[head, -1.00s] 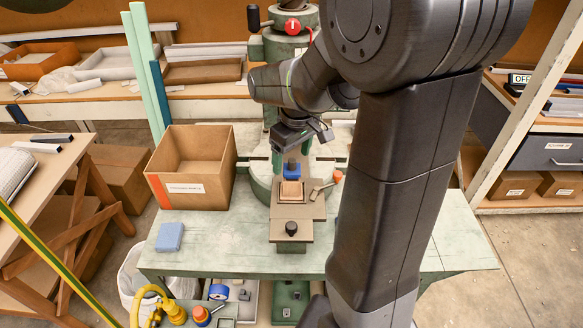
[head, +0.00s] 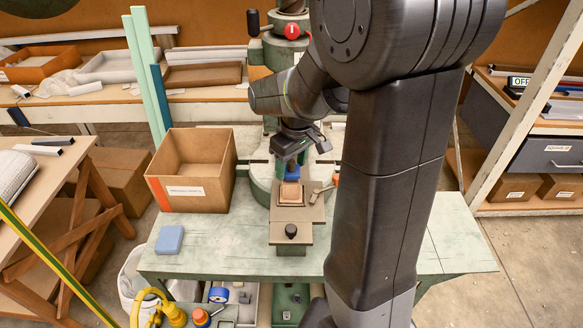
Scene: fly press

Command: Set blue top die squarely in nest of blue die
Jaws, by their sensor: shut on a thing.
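My gripper (head: 292,161) points down over the press, shut on a small blue block (head: 291,174) that looks like the blue top die. Only the lower part of the block shows beneath the jaws. Just below and in front of it is a tan, square-framed piece (head: 290,193) on the press's brown slide plate (head: 290,213). I cannot tell whether the block touches that piece or is still apart from it. No clearly blue lower die or nest shows. A flat light-blue block (head: 169,239) lies at the left front of the bench.
A cardboard box (head: 190,190) stands left of the press on the green bench (head: 225,255). A black knob (head: 291,230) is at the slide's front. An orange-ended lever (head: 335,180) sits at the slide's right. My arm hides the bench's right middle.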

